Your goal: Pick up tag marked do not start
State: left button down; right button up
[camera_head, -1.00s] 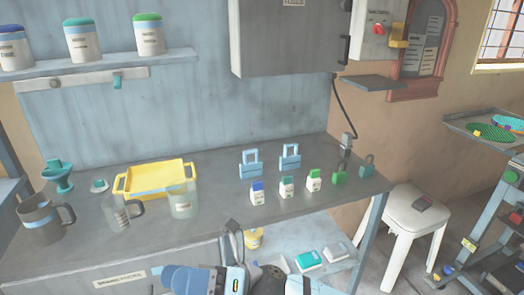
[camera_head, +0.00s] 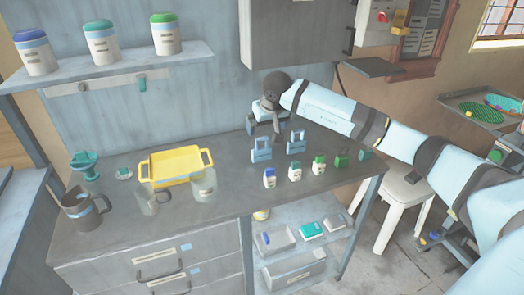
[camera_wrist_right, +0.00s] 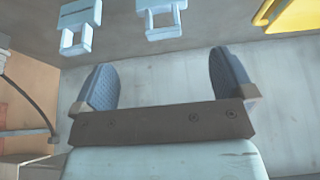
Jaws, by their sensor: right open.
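Three small upright white pieces with coloured tops stand in a row on the grey counter: one blue-topped (camera_head: 269,177), one green-topped (camera_head: 295,169) and another green-topped (camera_head: 319,165). Their lettering is too small to read, so I cannot tell which thing is the tag marked do not start. Two light blue hasp-shaped pieces (camera_head: 261,151) (camera_head: 296,143) stand behind them; they also show in the right wrist view (camera_wrist_right: 80,25) (camera_wrist_right: 160,17). My right gripper (camera_wrist_right: 163,70) is open and empty, above the back of the counter near the wall. My left gripper is out of view.
Two green padlock-like pieces (camera_head: 342,160) (camera_head: 365,155) stand at the counter's right end. A grey cabinet (camera_head: 296,32) hangs above. A white stool (camera_head: 405,190) stands right.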

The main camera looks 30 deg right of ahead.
aim_at(262, 138)
jog(key=x, duration=1)
jog(key=shift+a+f, duration=0.15)
jog(key=shift+a, duration=0.1)
jog(key=c, duration=0.9)
